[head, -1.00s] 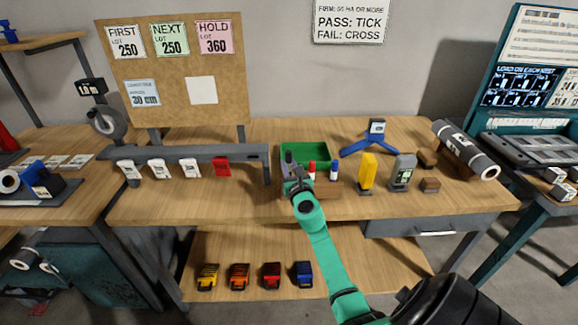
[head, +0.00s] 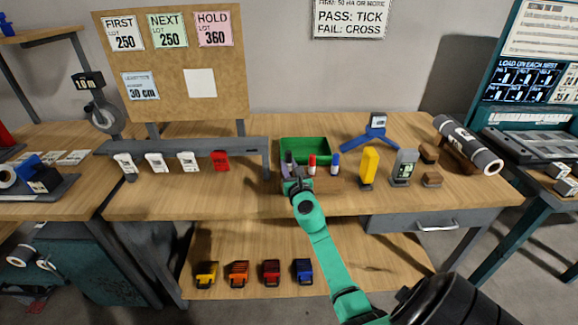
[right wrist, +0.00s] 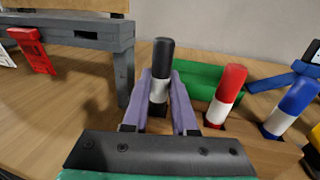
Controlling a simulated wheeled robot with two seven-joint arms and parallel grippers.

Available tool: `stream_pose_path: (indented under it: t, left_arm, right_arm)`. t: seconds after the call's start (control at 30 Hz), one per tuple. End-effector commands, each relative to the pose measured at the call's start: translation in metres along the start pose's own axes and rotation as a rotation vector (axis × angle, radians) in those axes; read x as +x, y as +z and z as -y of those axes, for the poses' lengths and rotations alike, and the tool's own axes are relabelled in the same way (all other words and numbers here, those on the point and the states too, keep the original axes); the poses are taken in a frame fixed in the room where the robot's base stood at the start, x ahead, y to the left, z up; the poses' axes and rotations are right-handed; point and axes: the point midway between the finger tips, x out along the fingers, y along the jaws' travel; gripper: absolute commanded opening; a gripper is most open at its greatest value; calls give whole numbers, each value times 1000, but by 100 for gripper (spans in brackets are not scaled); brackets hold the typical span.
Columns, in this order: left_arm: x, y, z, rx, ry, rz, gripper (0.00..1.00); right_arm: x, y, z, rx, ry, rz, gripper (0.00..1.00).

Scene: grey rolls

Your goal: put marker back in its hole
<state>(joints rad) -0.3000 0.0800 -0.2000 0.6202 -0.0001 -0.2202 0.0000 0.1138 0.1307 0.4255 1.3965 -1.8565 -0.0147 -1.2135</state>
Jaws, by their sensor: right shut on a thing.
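A black-capped marker (right wrist: 161,72) with a white body stands roughly upright between the purple fingers of my right gripper (right wrist: 160,112). The gripper is shut on it; in the head view the right gripper (head: 289,174) is at the left end of the wooden marker block (head: 328,186). My left gripper is not in view.
A green bin (head: 305,148) sits just behind the block. A grey rail (right wrist: 82,36) with its post stands close on the left. A yellow device (head: 369,166) and a grey device (head: 404,167) stand to the right. Bench is clear front left.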

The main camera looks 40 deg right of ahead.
Motion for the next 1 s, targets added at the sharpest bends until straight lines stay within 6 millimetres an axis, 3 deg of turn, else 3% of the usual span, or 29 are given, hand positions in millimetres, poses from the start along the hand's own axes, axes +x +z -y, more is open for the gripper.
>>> stream_pose_path:
  t: [0.47,0.5,0.57,0.87,1.0]
  left_arm:
    - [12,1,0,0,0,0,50]
    - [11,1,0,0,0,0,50]
    - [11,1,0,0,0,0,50]
    - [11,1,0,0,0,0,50]
    - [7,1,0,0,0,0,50]
  right_arm:
    - [0,-13,0,1,0,0,0]
    - [0,-12,0,1,0,0,37]
    - [0,-12,0,1,0,0,60]
    - [0,-12,0,1,0,0,61]
    - [-11,-11,0,0,0,-2,61]
